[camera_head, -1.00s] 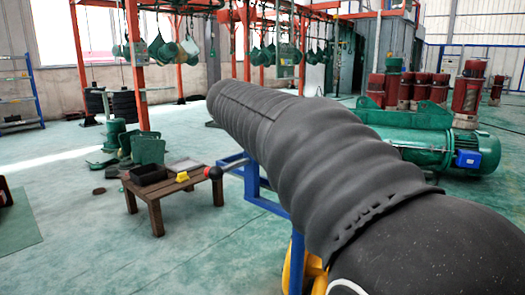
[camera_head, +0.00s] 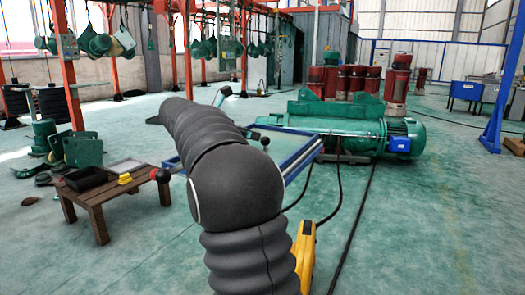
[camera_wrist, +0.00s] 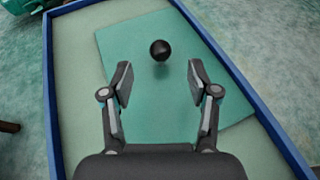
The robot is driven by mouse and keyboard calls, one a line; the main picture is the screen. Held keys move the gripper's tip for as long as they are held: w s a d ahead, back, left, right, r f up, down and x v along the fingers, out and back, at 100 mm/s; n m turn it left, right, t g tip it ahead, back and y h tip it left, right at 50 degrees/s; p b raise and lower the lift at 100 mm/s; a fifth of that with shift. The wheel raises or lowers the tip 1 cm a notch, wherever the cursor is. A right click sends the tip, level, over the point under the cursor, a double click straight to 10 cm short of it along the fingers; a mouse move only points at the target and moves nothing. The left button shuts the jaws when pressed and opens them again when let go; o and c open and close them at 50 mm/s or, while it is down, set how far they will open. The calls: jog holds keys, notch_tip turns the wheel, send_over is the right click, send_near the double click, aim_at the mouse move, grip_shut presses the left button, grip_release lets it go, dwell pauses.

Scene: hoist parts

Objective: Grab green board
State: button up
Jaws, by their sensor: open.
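A flat green board (camera_wrist: 160,115) lies on the pale top of a blue-framed table (camera_wrist: 268,122) in the wrist view. A small black ball (camera_wrist: 160,50) shows over the board's far part; I cannot tell whether it touches it. My gripper (camera_wrist: 160,77) is open above the board, with nothing between its fingers. The ball lies just beyond the fingertips in the picture. In the head view, the blue-framed table (camera_head: 302,158) is partly behind my dark sleeved arm, which hides my gripper and most of the tabletop.
A low wooden table (camera_head: 115,195) with a black tray (camera_head: 86,180) and a yellow item (camera_head: 125,179) stands at left. Green panels (camera_head: 83,151) stand behind it. A big green hoist machine (camera_head: 340,130) lies beyond the blue table. Dark cables cross the floor; the right foreground is clear.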

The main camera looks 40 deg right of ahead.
jog(key=x, duration=0.7)
jog(key=shift+d+f, duration=0.1)
jog(key=shift+f, duration=0.3)
jog(key=shift+s+d, duration=0.15)
jog(key=shift+d, duration=0.25)
jog(key=c, duration=0.7)
jog(key=shift+f, duration=0.1)
jog(key=c, duration=0.4)
jog(key=shift+a, duration=0.2)
grip_shut()
